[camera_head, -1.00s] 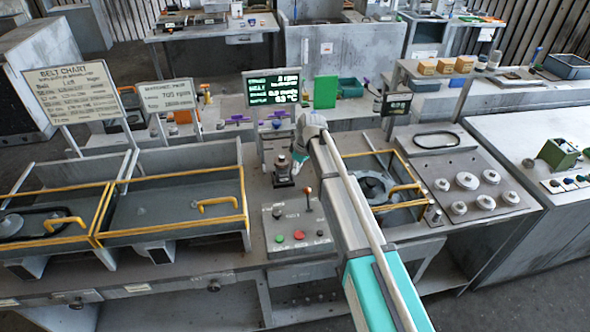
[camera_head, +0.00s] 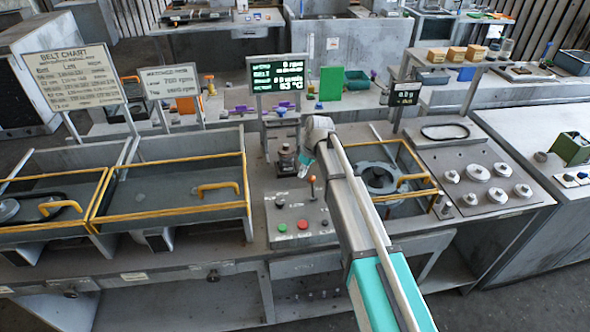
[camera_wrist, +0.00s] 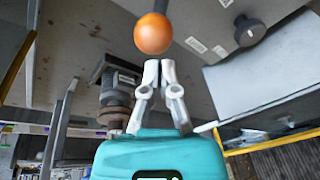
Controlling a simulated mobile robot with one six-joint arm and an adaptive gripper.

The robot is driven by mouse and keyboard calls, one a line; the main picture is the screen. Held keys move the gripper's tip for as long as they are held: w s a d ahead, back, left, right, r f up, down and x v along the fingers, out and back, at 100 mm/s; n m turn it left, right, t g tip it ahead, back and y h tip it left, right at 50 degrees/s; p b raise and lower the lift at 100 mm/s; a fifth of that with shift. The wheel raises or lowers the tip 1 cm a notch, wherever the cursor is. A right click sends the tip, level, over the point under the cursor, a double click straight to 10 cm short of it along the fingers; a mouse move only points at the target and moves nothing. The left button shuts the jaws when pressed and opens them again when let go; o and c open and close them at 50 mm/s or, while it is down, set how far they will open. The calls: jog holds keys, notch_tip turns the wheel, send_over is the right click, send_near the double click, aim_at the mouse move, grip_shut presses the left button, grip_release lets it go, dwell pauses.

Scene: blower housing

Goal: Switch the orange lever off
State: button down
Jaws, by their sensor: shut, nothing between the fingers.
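The lever has an orange ball knob (camera_head: 312,180) on a thin shaft. It stands on a grey control panel (camera_head: 285,243) with green and red buttons, in the middle of the bench. In the wrist view the orange knob (camera_wrist: 154,34) is large, just beyond my fingertips, with part of a dark shaft behind it. My gripper (camera_wrist: 160,66) is shut and empty, its two pale fingertips together. In the head view my gripper (camera_head: 303,166) is just above and left of the knob. I cannot tell whether it touches the knob.
A dark motor-like post (camera_head: 286,160) stands close behind the panel, left of my gripper. A black knob (camera_head: 279,202) sits on the panel. A lit display (camera_head: 277,76) stands behind. Yellow-framed bays (camera_head: 180,155) flank the panel left and right.

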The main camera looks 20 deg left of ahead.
jog(key=shift+s+d+r, duration=0.1)
jog(key=shift+s+d, duration=0.05)
jog(key=shift+d, duration=0.55)
jog(key=shift+a, duration=0.55)
jog(key=shift+s+d, duration=0.1)
jog(key=shift+d, duration=0.3)
jog(key=shift+s, duration=0.15)
